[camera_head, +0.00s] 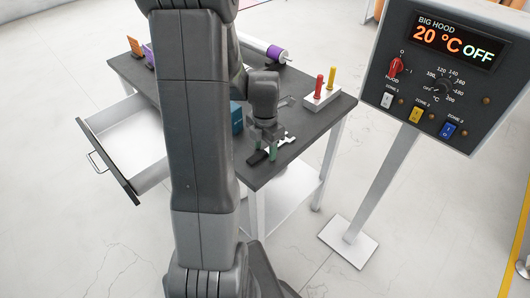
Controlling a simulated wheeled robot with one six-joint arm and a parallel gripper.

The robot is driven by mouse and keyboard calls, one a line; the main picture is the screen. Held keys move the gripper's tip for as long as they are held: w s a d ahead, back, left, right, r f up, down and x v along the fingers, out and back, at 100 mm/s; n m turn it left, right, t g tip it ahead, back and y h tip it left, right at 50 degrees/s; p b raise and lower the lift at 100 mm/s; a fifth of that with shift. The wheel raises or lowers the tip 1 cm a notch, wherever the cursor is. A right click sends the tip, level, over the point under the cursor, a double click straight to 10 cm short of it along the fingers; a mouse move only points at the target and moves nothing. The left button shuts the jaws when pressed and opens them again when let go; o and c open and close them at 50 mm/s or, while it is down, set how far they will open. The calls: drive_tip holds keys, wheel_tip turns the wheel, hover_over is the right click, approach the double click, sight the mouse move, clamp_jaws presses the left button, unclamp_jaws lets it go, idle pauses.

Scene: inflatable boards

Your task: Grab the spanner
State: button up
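My gripper (271,148) points down just above or at the dark tabletop (318,122), near its front right part. Small dark, white and green shapes show at its fingertips. I cannot tell whether these are finger parts or a tool, or whether the fingers are open or shut. A small grey metallic shape (285,102) lies on the tabletop just behind my gripper and may be the spanner. It is partly hidden by my wrist and too small to be sure of.
A white holder (322,98) with a red and a yellow handle stands right of my gripper. A teal box (236,117) stands left. A drawer (128,138) is open at left. A control panel (445,75) stands at right.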

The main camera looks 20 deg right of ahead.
clamp_jaws()
drive_tip(key=shift+r, duration=0.1)
